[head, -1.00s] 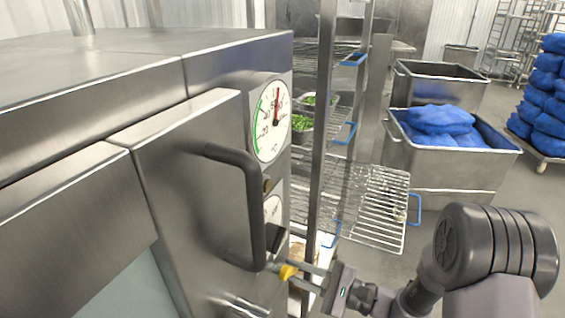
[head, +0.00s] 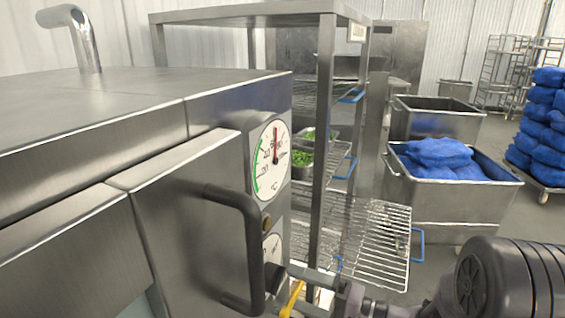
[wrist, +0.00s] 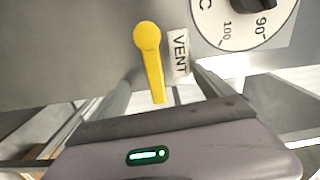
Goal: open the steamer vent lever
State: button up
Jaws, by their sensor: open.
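The yellow vent lever (wrist: 151,62) is on the steamer's steel front, beside a white VENT label (wrist: 180,52). In the wrist view its round hub is at the top and its arm points down toward my gripper. My gripper (wrist: 160,92) is open, with one finger on each side of the lever's free end; I cannot tell whether either touches it. In the head view the lever (head: 291,299) shows low beside the steamer door handle (head: 252,250), slanting down, with my gripper (head: 300,280) at it. The fingertips are partly hidden there.
A round temperature gauge (head: 271,158) sits above the lever, and a dial (wrist: 240,20) is near the label. A wire rack (head: 375,245) stands close to the right of the steamer. Steel bins with blue sacks (head: 440,155) stand farther right.

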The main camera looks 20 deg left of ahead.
jog(key=shift+d, duration=0.1)
jog(key=d, duration=0.7)
jog(key=shift+s+d, duration=0.3)
jog(key=shift+d, duration=0.1)
